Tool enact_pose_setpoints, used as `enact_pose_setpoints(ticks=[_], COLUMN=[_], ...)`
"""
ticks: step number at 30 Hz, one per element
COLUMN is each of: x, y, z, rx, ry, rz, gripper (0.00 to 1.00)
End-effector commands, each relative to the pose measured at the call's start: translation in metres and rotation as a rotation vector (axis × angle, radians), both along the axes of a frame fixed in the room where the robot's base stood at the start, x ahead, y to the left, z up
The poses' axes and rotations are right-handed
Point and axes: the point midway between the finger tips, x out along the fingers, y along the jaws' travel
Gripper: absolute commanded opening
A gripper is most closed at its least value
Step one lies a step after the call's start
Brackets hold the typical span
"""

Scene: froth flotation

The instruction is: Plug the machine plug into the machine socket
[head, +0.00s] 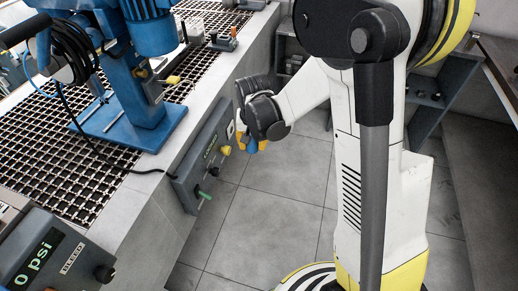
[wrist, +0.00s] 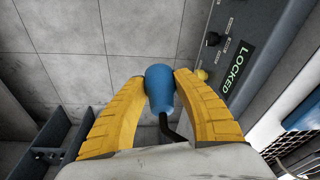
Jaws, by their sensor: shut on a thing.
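My gripper (wrist: 159,82) has its two yellow fingers shut on a blue plug (wrist: 160,88) in the wrist view. A black cable (wrist: 172,130) bends away from the plug. In the head view my gripper (head: 252,145) is small and mostly hidden behind my dark wrist, above the floor and right of the bench front. A grey control panel (head: 187,180) on that front bears a green display, also seen reading LOCKED in the wrist view (wrist: 236,66). I cannot make out which fitting is the machine socket.
A blue machine (head: 145,90) stands on the grated bench top, with a black cable across the grate. A box reading 0 psi (head: 50,255) is at lower left. Green (head: 204,194) and yellow (head: 226,150) fittings protrude from the bench front. The tiled floor (head: 250,220) is clear.

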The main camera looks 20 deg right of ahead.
Motion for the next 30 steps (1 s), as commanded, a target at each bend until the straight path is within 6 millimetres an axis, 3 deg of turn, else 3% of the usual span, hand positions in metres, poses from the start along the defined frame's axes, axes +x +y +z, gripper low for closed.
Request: enact_pose_setpoints(ticks=[8,12,18,24,30], x=[0.072,0.114,0.165,0.192,0.198], y=[0.000,-0.010,-0.030,-0.054,-0.062], z=[-0.058,-0.094,-0.143,-0.170,-0.173], rx=[0.264,0.596,1.135,1.437,1.500], ry=[0.274,0.405,0.412,0.350,0.333], rz=[-0.526,-0.905,-1.275,-1.381,-1.390], gripper=[0.03,0.03,0.03,0.03,0.03])
